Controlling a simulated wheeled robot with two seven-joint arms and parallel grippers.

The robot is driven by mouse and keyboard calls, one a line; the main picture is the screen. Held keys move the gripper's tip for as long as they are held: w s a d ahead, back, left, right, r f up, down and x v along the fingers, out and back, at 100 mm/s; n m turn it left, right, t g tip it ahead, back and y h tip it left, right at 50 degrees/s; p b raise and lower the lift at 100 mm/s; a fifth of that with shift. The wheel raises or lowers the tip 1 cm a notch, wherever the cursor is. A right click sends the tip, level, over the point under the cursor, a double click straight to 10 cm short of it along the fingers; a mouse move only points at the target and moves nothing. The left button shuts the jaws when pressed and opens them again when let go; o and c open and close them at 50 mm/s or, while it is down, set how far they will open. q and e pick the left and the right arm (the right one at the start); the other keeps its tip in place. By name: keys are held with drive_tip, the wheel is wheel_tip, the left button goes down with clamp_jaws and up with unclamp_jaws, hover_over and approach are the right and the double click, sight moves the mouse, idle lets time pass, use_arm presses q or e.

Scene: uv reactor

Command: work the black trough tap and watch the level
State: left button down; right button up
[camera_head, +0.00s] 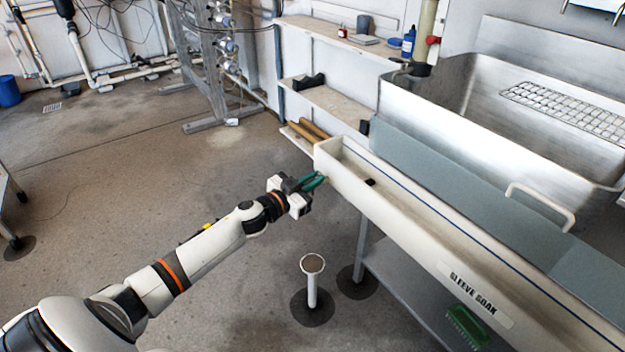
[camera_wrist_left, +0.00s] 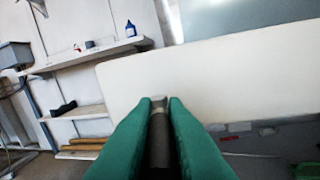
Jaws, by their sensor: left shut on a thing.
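The long white trough labelled SLEEVE SOAK (camera_head: 400,218) runs from the middle to the lower right, with a blue line along its inner side. A small dark patch (camera_head: 370,182) shows on its inside floor near the left end. My left gripper (camera_head: 314,181), with green fingers, is at the trough's near left end. In the left wrist view its fingers are shut on a dark bar with a pale tip, taken to be the black tap (camera_wrist_left: 158,143), against the white trough wall (camera_wrist_left: 215,85). The tap is hidden in the head view. I cannot make out a water level. My right gripper is out of view.
A white funnel-topped drain pipe (camera_head: 312,265) stands on the floor below the trough end. A steel sink (camera_head: 480,105) with a wire rack is behind. Shelves (camera_head: 330,100) stand beyond the trough. A green brush-like thing (camera_head: 468,326) lies under it. The left floor is open.

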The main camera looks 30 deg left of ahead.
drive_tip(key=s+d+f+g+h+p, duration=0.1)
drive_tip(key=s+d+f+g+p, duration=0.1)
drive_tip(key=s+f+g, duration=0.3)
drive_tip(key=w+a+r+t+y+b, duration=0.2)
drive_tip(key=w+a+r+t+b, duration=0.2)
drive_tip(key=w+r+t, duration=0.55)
use_arm(q)
drive_tip(key=shift+w+d+n+g+y+b, duration=0.1)
drive_tip(key=shift+d+n+g+y+b, duration=0.4)
drive_tip(key=shift+n+y, duration=1.3)
drive_tip(key=shift+s+d+n+g+y+b, duration=0.2)
drive_tip(key=shift+n+y+b, duration=0.7)
drive_tip(key=shift+y, duration=1.65)
drive_tip(key=shift+w+d+n+g+y+b, duration=0.2)
drive_tip(key=shift+n+g+y+b, duration=0.2)
drive_tip(key=shift+n+y, duration=1.55)
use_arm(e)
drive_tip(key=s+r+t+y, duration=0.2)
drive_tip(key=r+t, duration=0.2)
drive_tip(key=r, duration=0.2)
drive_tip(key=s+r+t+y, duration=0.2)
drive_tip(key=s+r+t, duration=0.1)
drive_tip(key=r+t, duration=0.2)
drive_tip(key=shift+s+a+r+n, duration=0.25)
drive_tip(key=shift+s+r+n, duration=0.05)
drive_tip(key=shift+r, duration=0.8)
use_arm(q)
drive_tip(key=shift+m, duration=0.25)
drive_tip(key=c, duration=1.5)
unclamp_jaws()
